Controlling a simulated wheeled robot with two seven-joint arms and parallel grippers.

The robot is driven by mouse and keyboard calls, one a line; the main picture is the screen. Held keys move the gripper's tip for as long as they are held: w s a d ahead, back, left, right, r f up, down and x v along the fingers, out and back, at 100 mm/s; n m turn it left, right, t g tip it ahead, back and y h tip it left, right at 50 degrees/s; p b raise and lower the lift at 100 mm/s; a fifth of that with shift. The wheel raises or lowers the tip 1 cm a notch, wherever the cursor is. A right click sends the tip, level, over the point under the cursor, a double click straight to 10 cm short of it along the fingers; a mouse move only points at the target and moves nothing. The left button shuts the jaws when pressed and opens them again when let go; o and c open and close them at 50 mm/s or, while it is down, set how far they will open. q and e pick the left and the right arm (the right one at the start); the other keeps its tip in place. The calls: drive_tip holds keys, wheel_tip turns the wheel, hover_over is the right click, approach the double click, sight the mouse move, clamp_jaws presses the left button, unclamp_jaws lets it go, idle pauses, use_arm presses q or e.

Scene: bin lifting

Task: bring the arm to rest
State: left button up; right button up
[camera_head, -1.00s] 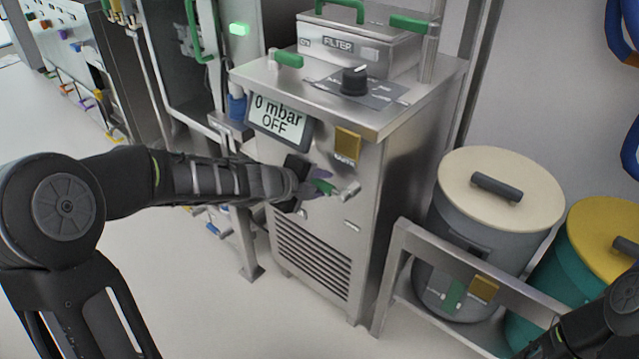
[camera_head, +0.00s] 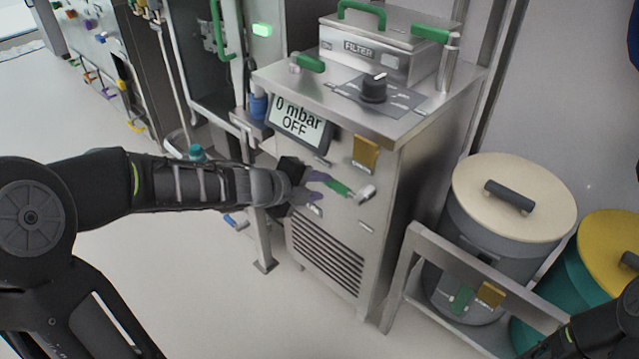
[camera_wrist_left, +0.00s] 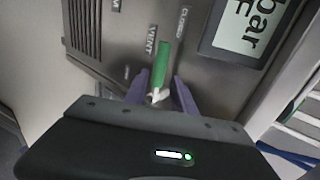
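My left gripper (camera_head: 319,192) is in front of a steel cabinet (camera_head: 405,180), its two purple fingers spread apart. A small green valve handle (camera_head: 340,187) with a silver end sits on the cabinet front, just right of the fingertips. In the left wrist view the green handle (camera_wrist_left: 161,62) shows between and beyond the open fingers (camera_wrist_left: 160,88), near labels reading VENT and CLOSED. The fingers do not appear to grip it. A dark part of my right arm shows at the lower right; its gripper is not visible.
The cabinet's display (camera_head: 298,122) reads 0 mbar OFF. A black knob (camera_head: 374,88) and a FILTER box (camera_head: 385,50) are on top. To the right, a grey drum (camera_head: 470,255) with a cream lid and a teal drum with a yellow lid (camera_head: 620,245) stand by a steel frame (camera_head: 425,240). Floor is clear at lower left.

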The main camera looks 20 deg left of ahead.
use_arm(q)
drive_tip(key=s+d+f+n+g, duration=0.1)
drive_tip(key=s+d+f+n, duration=0.2)
drive_tip(key=f+n, duration=0.4)
drive_tip(key=s+d+f+n+g, duration=0.2)
drive_tip(key=d+f+n, duration=0.1)
drive_tip(key=f+n, duration=0.35)
drive_tip(key=s+d+f+n+g, duration=0.1)
drive_tip(key=s+d+f+n, duration=0.2)
drive_tip(key=f+n, duration=0.4)
drive_tip(key=s+d+f+n+g, duration=0.2)
drive_tip(key=s+d+f+g, duration=0.15)
drive_tip(key=s+f, duration=0.5)
drive_tip(key=s+d+f+n+g, duration=0.2)
drive_tip(key=s+d+f, duration=0.3)
drive_tip(key=s, duration=0.7)
wheel_tip(320, 180, up, 20)
drive_tip(key=a+p, duration=0.1)
drive_tip(key=p, duration=2.1)
drive_tip(key=shift+w+r, duration=0.25)
drive_tip(key=shift+w, duration=0.15)
